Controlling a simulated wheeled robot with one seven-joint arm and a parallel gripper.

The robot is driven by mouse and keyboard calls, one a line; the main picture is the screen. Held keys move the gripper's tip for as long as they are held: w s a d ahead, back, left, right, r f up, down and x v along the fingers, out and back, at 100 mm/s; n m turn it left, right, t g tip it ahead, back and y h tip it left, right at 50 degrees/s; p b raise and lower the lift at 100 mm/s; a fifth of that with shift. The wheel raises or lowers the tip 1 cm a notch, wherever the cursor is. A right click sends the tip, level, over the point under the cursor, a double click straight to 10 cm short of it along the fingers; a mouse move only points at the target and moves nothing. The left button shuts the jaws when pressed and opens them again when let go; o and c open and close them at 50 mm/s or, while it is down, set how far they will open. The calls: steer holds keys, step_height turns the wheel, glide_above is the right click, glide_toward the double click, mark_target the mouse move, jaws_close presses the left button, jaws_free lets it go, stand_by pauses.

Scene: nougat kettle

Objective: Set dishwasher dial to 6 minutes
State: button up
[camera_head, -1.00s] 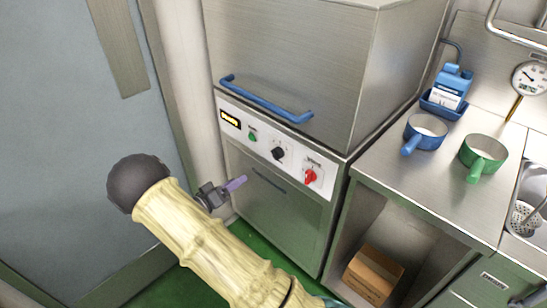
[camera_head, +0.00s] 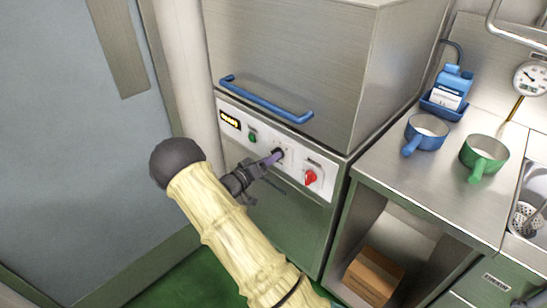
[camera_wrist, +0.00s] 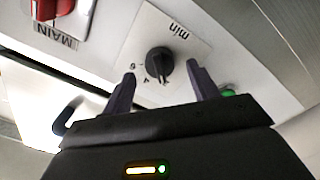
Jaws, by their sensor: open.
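The dishwasher (camera_head: 300,215) is a steel machine with a white control strip across its front. Its black timer dial (camera_wrist: 159,63) sits on a plate marked "min" in the wrist view. The dial's pointer setting cannot be read surely. In the head view the dial (camera_head: 278,153) is partly covered by my fingers. My gripper (camera_head: 273,160) is open in front of it. In the wrist view the two purple fingers of my gripper (camera_wrist: 160,88) stand apart on either side of the dial, a little short of it, with nothing between them.
A red MAIN switch (camera_head: 311,177) is right of the dial. A green button (camera_head: 252,137) and a lit display (camera_head: 230,120) are to its left. A blue handle bar (camera_head: 265,100) runs above. A steel counter (camera_head: 400,175) with blue and green pans stands at right.

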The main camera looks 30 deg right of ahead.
steer(key=shift+x, duration=1.45)
steer(key=c, duration=1)
